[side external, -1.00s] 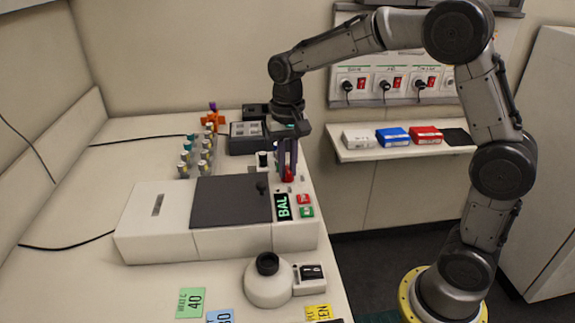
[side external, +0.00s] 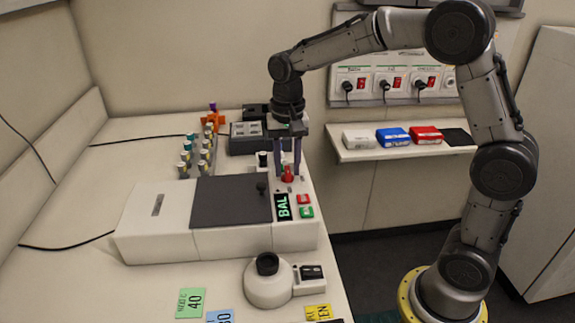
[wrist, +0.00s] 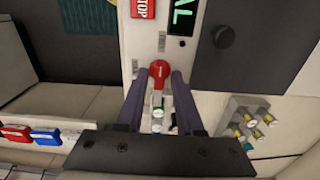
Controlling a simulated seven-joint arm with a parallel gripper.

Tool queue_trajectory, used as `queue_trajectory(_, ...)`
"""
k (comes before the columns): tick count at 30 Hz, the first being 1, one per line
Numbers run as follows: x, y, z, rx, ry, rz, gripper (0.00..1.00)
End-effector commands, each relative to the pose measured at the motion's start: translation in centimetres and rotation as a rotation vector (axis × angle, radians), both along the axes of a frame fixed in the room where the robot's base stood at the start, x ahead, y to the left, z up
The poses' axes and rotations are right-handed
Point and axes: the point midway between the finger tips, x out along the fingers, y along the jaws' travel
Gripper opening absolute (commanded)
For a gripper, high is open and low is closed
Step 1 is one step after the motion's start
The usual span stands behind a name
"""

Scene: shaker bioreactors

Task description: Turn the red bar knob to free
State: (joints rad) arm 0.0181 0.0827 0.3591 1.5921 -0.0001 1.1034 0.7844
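The red bar knob (side external: 288,175) stands on the white panel strip at the right end of the centrifuge-like machine (side external: 157,225). In the wrist view the knob (wrist: 159,70) shows a rounded red head, its narrower part pointing down the picture. My gripper (side external: 288,168) is above the panel, pointing down, with its two purple fingers spread. In the wrist view the fingers (wrist: 161,76) lie on either side of the knob, with a gap visible on both sides. The knob's label marks are not readable.
A green-lit BAL display (side external: 283,207), a red button (side external: 304,199) and a green button (side external: 306,212) lie in front of the knob. The dark lid (side external: 230,202) with a black knob is to the left. A tube rack (side external: 197,160) stands behind.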

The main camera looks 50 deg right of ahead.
Motion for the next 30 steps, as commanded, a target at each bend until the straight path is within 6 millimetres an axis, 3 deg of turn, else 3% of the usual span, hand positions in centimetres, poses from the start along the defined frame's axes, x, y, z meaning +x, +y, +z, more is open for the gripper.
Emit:
queue_trajectory(9, 0.0, 0.0, -0.1, 0.0, 0.003, 0.002, 0.46)
queue_trajectory(14, 0.0, 0.0, 0.8, 0.0, 0.0, 0.002, 0.46)
queue_trajectory(30, 0.0, 0.0, 11.3, 0.0, -0.001, 0.001, 0.46)
